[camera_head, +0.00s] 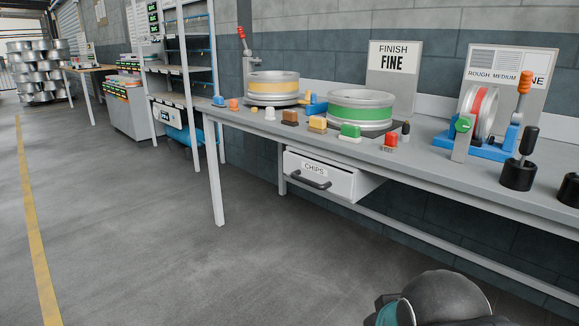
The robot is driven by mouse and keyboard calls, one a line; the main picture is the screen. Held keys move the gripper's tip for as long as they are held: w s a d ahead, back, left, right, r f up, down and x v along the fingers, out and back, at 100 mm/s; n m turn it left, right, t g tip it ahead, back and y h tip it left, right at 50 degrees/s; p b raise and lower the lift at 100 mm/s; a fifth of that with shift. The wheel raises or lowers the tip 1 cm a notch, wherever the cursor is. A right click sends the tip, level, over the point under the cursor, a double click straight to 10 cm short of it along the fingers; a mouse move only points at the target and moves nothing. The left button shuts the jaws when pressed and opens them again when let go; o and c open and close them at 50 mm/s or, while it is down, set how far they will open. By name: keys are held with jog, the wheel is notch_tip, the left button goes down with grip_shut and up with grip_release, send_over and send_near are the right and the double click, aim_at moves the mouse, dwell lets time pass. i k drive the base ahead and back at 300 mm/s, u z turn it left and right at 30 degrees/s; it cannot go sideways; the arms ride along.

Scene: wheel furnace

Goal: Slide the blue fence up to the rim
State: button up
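A wheel rim with a yellow band (273,88) lies flat at the left of the bench. A blue block-like piece (314,104), perhaps the blue fence, sits just right of it; I cannot tell if they touch. A rim with a green band (361,112) lies flat further right. A third rim with a red band (482,112) stands upright in a blue stand (474,148) at the right. A small blue piece (219,101) is at the bench's left end. A dark rounded part of my arm shows at the bottom; my gripper's fingers are not visible.
The grey bench (410,165) carries several coloured blocks along its front edge. A black-handled lever (524,158) stands at the right. A drawer marked CHIPS (325,172) hangs below the bench. A shelf rack (185,60) stands left; the floor in front is clear.

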aim_at(315, 107)
jog(key=z, duration=0.05)
jog(key=i, duration=0.25)
jog(key=z, duration=0.05)
jog(key=k, duration=0.65)
jog(key=u, duration=0.65)
jog(key=i, duration=1.5)
jog(key=z, duration=0.15)
